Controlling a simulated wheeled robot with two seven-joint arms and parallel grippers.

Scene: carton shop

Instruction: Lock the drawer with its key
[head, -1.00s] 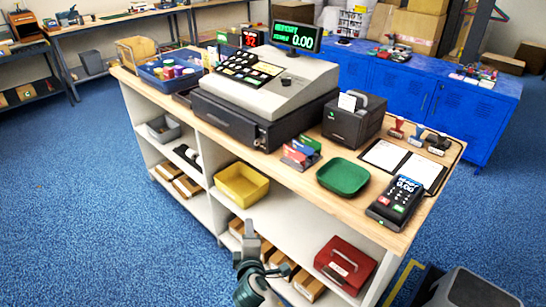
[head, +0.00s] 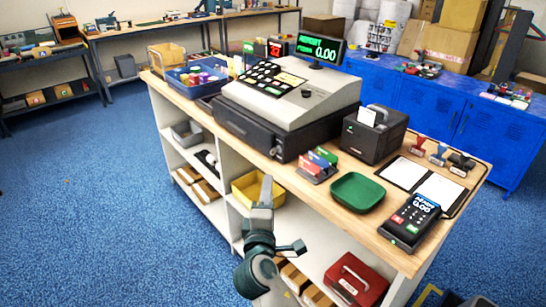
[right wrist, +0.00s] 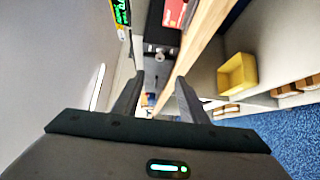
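The black cash drawer (head: 240,125) sits shut under the beige register on the wooden counter. A small light-coloured spot, seemingly its lock or key (head: 274,152), shows near the right end of its front; I cannot tell which. In the right wrist view, a dark face with a small metallic part (right wrist: 160,55) lies beyond the fingers. My right gripper (head: 266,182) is in front of the counter, below the drawer and apart from it. Its fingers (right wrist: 155,92) are spread with nothing held between them. My left gripper is out of view.
The counter's wooden edge (head: 330,212) lies between my gripper and the drawer. A green tray (head: 358,192), a card holder (head: 318,166) and a card terminal (head: 411,221) stand to the right. A yellow bin (head: 246,188) and red box (head: 356,280) are on shelves below.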

